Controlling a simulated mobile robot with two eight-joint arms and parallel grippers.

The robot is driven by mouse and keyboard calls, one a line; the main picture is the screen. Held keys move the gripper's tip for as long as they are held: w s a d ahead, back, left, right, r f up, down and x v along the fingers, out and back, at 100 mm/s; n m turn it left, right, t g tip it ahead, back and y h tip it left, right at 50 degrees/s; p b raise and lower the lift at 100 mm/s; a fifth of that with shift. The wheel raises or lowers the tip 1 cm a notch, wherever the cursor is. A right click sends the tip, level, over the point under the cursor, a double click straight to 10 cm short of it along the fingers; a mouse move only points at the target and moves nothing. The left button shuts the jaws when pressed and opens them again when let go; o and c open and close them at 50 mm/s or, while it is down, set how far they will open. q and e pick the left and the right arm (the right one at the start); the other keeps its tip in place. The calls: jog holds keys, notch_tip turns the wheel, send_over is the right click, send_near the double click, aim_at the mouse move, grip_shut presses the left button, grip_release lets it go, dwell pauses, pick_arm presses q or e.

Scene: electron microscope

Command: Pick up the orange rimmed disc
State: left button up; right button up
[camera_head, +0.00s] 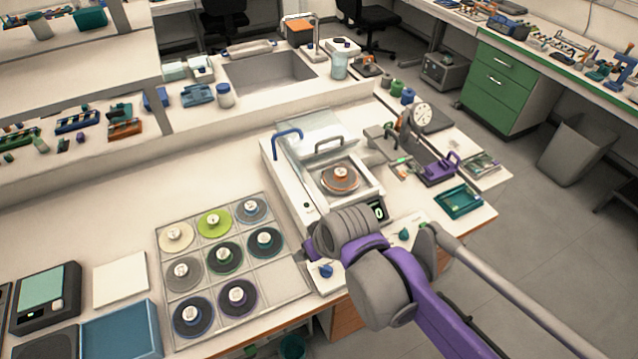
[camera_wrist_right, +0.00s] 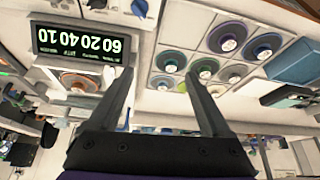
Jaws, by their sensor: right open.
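The orange rimmed disc (camera_head: 340,180) sits in the open well of a white benchtop machine (camera_head: 296,200), with a knob at its centre. In the right wrist view an orange-edged disc (camera_wrist_right: 80,82) shows partly, near the machine's lit display (camera_wrist_right: 78,42). My right arm comes in from the lower right and its wrist is in front of the machine; the fingers are hidden in the head view. My left gripper is not in view.
A clear tray (camera_head: 290,275) holds several discs with coloured rims, left of the machine. The machine's raised lid (camera_head: 312,128) stands behind the well. A teal tray (camera_head: 458,200) and a purple device (camera_head: 438,170) lie to the right. Bare bench lies left of the machine.

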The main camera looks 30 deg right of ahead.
jog(key=w+d+b, duration=0.2)
jog(key=w+d, duration=0.2)
jog(key=w, duration=0.3)
jog(key=b, duration=0.6)
send_near(341, 172)
jog(key=f, duration=0.2)
jog(key=w+d+f, duration=0.1)
jog(key=shift+w+f+n+t+y, duration=0.1)
jog(key=shift+f+n+t+y, duration=0.1)
jog(key=shift+n+t+y, duration=0.15)
jog(key=shift+a+x, duration=0.15)
jog(key=shift+x, duration=1.25)
jog(key=shift+a+x, duration=0.15)
jog(key=shift+x, duration=1.2)
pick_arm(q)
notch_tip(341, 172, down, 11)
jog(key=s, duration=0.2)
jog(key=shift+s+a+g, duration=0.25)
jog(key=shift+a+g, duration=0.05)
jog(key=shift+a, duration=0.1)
pick_arm(e)
jog(key=shift+r, duration=0.1)
grip_shut()
